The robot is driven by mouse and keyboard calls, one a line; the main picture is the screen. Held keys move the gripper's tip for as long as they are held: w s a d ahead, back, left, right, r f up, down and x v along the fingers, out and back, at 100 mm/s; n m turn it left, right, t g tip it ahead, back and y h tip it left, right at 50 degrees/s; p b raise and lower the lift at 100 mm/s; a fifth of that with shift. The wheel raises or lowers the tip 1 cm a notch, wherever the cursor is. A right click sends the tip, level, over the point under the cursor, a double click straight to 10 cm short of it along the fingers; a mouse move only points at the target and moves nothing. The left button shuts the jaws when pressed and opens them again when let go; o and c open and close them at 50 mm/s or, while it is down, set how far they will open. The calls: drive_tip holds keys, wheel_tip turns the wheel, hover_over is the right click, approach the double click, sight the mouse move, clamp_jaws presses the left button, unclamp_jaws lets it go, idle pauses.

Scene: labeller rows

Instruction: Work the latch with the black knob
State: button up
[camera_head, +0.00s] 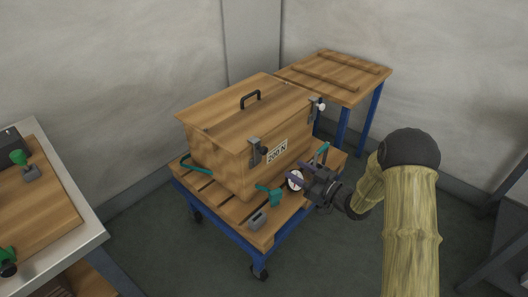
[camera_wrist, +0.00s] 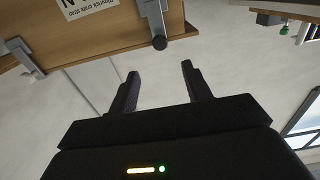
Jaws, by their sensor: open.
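A wooden crate (camera_head: 225,150) with a closed lid stands on a cart. On its front, left of the label, is a grey latch (camera_head: 254,146) with a black knob (camera_head: 264,151). In the wrist view that latch (camera_wrist: 151,12) hangs at the crate's edge, with its black knob (camera_wrist: 160,43) at the end. A second latch (camera_head: 314,104) with a pale knob is at the crate's right; its grey metal (camera_wrist: 24,57) shows at left in the wrist view. My gripper (camera_head: 293,174) is open and empty, in front of the crate. Its fingers (camera_wrist: 160,82) are apart from the black knob.
A wooden table (camera_head: 345,83) stands behind right. A bench (camera_head: 75,238) with green-handled fixtures is at left.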

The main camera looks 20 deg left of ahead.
sight(266, 152)
drive_tip(key=b+x, duration=0.1)
drive_tip(key=x, duration=1.3)
drive_tip(key=shift+w+a, duration=0.2)
drive_tip(key=shift+a, duration=0.15)
clamp_jaws()
